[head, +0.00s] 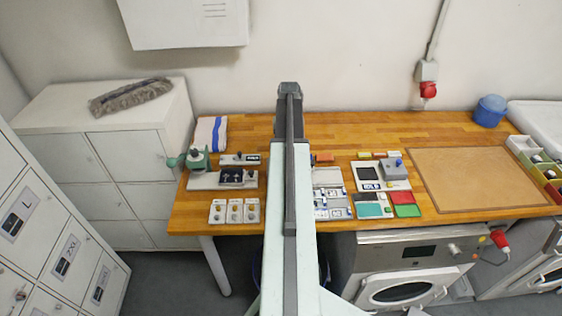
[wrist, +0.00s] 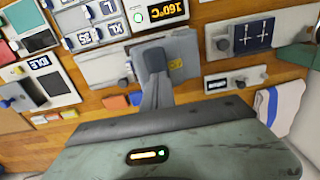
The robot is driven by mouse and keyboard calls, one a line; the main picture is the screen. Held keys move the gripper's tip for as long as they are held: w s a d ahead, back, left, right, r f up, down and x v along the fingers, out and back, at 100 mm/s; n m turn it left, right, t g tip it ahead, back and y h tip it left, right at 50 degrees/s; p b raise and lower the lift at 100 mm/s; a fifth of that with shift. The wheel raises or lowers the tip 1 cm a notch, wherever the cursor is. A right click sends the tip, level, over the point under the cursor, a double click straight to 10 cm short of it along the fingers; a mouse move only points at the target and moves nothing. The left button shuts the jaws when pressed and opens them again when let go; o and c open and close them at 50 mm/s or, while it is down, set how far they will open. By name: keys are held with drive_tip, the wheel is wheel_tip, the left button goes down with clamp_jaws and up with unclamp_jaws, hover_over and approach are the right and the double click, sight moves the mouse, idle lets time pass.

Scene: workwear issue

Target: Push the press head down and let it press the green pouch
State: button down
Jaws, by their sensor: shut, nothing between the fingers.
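My gripper (head: 288,88) is at the far end of my arm, which runs up the middle of the head view. In the wrist view, its dark fingers (wrist: 155,62) are together and empty. They overlap a grey slab (wrist: 100,68) that looks like part of the press; I cannot tell whether they touch it. A lit display reading 160°C (wrist: 158,12) is near it. I cannot pick out the green pouch with certainty. A teal rectangle (head: 370,210) and a green rectangle (head: 407,211) lie at the bench's front.
On the wooden bench (head: 350,130), a green hand device (head: 195,160) stands left and a grey block with a blue knob (head: 394,168) right. A brown mat (head: 475,180) lies clear further right. A blue tub (head: 489,110) stands at the back.

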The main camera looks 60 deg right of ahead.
drive_tip(key=shift+f, duration=0.2)
drive_tip(key=shift+s+d+f+b, duration=0.35)
drive_tip(key=shift+s+f+b, duration=0.15)
drive_tip(key=shift+f+b, duration=0.2)
drive_tip(key=shift+r, duration=0.1)
drive_tip(key=shift+s+f, duration=0.1)
drive_tip(key=shift+f, duration=0.1)
drive_tip(key=shift+s+d+f+b, duration=0.15)
drive_tip(key=shift+f+b, duration=0.2)
drive_tip(key=shift+b, duration=0.05)
drive_tip(key=shift+s+d+f+b, duration=0.1)
drive_tip(key=shift+s+f+b, duration=0.05)
drive_tip(key=shift+f+b, duration=0.2)
drive_tip(key=shift+r, duration=0.2)
wheel_tip(320, 180, up, 13)
drive_tip(key=p, duration=1.3)
